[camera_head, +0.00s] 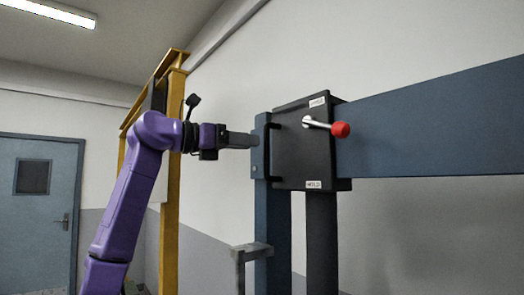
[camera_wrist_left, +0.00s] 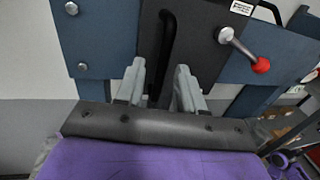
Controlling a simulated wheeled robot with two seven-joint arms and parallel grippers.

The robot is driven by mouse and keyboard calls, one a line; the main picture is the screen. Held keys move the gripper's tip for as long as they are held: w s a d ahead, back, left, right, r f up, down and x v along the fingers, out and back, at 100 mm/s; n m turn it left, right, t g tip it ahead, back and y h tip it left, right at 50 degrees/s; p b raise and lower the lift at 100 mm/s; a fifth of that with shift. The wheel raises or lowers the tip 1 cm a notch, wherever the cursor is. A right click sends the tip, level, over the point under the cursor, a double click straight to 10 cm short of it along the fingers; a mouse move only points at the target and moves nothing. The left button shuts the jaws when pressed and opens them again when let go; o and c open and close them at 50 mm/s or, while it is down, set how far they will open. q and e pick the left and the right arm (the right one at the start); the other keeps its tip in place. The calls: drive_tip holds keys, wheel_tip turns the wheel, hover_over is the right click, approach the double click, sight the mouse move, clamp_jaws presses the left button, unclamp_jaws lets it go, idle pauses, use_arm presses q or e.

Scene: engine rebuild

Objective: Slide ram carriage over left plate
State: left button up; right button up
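The ram carriage (camera_head: 305,150) is a dark box on the blue crossbeam, with white labels and a red-knobbed lever (camera_head: 340,129). A black bar handle (camera_head: 266,150) stands upright on its left side. My left gripper (camera_head: 252,141) reaches in from the left at that handle. In the left wrist view the gripper's two grey fingers (camera_wrist_left: 160,68) are apart, with the handle (camera_wrist_left: 167,40) in the gap between them. Contact with the handle cannot be made out. No separate left plate can be clearly identified. My right gripper is not in view.
The blue crossbeam (camera_head: 440,120) runs off to the right of the carriage. A blue post (camera_head: 272,235) stands below, with a small grey bracket (camera_head: 250,248) beside it. A yellow frame (camera_head: 170,200) stands behind my left arm. A blue door (camera_head: 38,215) is at far left.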

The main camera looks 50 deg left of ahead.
use_arm(q)
drive_tip(key=v, duration=0.4)
drive_tip(key=shift+s+a+b, duration=0.2)
drive_tip(key=shift+s+b, duration=0.05)
drive_tip(key=shift+b, duration=0.1)
drive_tip(key=shift+f, duration=0.1)
